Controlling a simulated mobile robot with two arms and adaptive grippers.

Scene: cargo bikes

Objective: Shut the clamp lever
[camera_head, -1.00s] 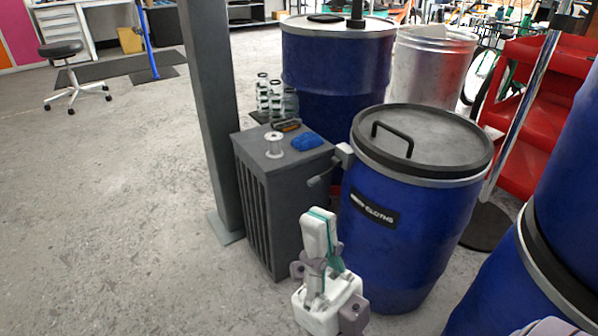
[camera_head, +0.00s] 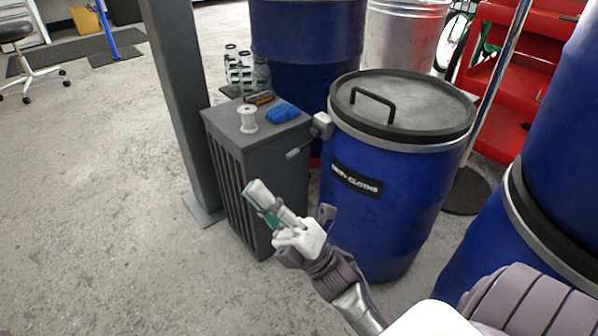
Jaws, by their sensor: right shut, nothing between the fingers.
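The clamp lever (camera_head: 301,151) is a short grey handle. It sticks out, down and to the left, from a light grey clamp block (camera_head: 322,125) on the lid ring of the blue drum (camera_head: 390,205) with a "cloths" label. The lever stands clearly away from the drum's side. My right gripper (camera_head: 257,190) is shut and empty, in front of the dark grey cabinet. In the picture its fingertips lie below and to the left of the lever's free end, apart from it. My left gripper is not in view.
The dark cabinet (camera_head: 228,160) stands close left of the drum, with a white spool (camera_head: 247,119) and a blue item (camera_head: 282,112) on top. A grey post (camera_head: 177,100) rises beside it. More blue drums stand behind and at right. Open floor lies left.

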